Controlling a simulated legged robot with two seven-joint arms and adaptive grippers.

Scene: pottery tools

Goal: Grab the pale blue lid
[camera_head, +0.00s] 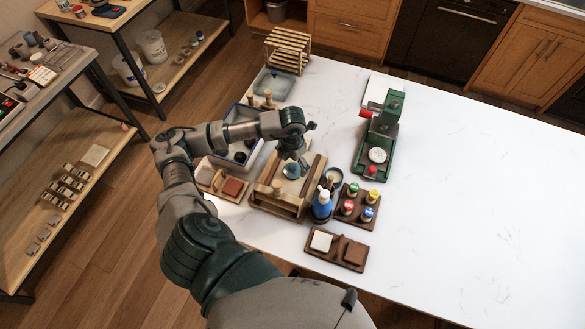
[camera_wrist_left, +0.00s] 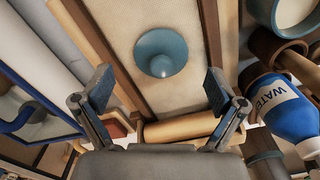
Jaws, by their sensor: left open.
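The pale blue lid (camera_head: 291,171) is a round disc with a small knob. It lies on the cream surface of a wooden-framed board (camera_head: 262,198). In the left wrist view the lid (camera_wrist_left: 161,48) is near the top middle, between and beyond the open fingers. My left gripper (camera_head: 302,163) is above the board, close to the lid. Its fingers are spread and empty in the left wrist view (camera_wrist_left: 160,84); I see no contact with the lid. My right gripper is not in view.
A blue water bottle (camera_head: 321,206) stands right of the board, near a rack of colour-capped jars (camera_head: 372,194). A wooden roller (camera_wrist_left: 180,130) lies across the board's near end. A green press (camera_head: 384,140) stands farther right. The counter's right side (camera_head: 480,190) is clear.

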